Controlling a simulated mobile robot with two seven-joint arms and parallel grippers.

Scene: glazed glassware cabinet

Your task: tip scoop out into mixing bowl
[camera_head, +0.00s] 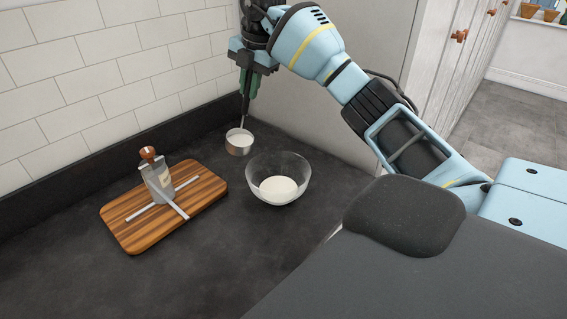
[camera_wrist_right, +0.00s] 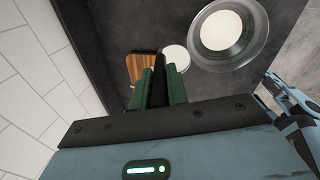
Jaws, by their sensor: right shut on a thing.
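The clear glass mixing bowl (camera_head: 293,166) stands on the dark counter with white material in its bottom. It also shows in the right wrist view (camera_wrist_right: 256,42), at the upper right. My right gripper (camera_head: 248,92) points down and is shut on the handle of the metal scoop (camera_head: 239,147). The scoop looks level and holds white material. It is to the left of the bowl, and its height above the counter is hard to judge. In the right wrist view the scoop's white contents (camera_wrist_right: 174,57) show beyond the green fingers (camera_wrist_right: 158,90). My left gripper is not in view.
A wooden board (camera_head: 144,235) lies to the left with a bottle (camera_head: 157,182) with a brown stopper and pale strips on it. A tiled wall (camera_head: 90,75) stands behind. The counter front is clear.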

